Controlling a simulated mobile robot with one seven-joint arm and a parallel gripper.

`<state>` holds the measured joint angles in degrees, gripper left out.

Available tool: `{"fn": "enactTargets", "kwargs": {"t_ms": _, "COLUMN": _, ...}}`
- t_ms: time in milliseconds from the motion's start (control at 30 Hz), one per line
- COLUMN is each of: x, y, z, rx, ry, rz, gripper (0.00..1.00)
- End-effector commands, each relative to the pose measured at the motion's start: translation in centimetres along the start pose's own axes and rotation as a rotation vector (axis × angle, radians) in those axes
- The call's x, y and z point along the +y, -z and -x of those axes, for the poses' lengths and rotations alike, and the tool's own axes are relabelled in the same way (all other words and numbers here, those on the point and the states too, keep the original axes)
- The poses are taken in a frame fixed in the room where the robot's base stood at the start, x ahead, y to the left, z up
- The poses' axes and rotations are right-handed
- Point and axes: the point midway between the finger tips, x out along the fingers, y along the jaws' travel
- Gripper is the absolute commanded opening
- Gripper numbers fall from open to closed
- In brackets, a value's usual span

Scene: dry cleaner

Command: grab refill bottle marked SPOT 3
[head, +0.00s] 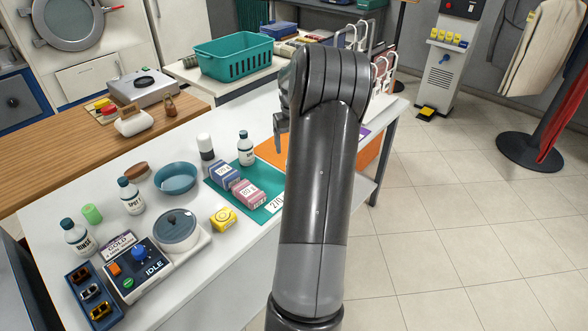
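Three white bottles with dark caps and dark labels stand on the white table. The one at the back (245,150) is near the green mat, and its label is too small to read. The one at the left (131,197) has a label that seems to read SPOT, with its number unclear. The front left one (78,238) reads RINSE. My gripper (281,132) shows only in part, above the table to the right of the back bottle. My arm hides the rest of it, and its opening cannot be seen.
A white container with a black band (206,154) stands left of the back bottle.

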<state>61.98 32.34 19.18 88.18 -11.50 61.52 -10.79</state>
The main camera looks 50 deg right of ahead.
Motion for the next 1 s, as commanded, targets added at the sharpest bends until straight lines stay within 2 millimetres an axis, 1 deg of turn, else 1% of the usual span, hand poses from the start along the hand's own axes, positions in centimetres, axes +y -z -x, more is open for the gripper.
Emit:
{"fn": "enactTargets", "kwargs": {"t_ms": 233, "x": 0.2, "y": 0.1, "z": -1.6, "rx": -0.001, "ry": 0.0, "rz": 0.0, "gripper": 0.77}}
{"fn": "enactTargets", "kwargs": {"t_ms": 500, "x": 0.5, "y": 0.3, "z": -5.4, "rx": -0.001, "ry": 0.001, "rz": 0.0, "gripper": 0.77}}
{"fn": "enactTargets", "kwargs": {"t_ms": 600, "x": 0.5, "y": 0.3, "z": -5.8, "rx": 0.002, "ry": -0.001, "rz": 0.001, "gripper": 0.77}}
{"fn": "enactTargets", "kwargs": {"t_ms": 767, "x": 0.5, "y": 0.4, "z": -5.8, "rx": 0.002, "ry": -0.001, "rz": 0.001, "gripper": 0.77}}
{"fn": "enactTargets", "kwargs": {"t_ms": 1000, "x": 0.5, "y": 0.3, "z": -5.8, "rx": 0.002, "ry": -0.001, "rz": 0.001, "gripper": 0.57}}
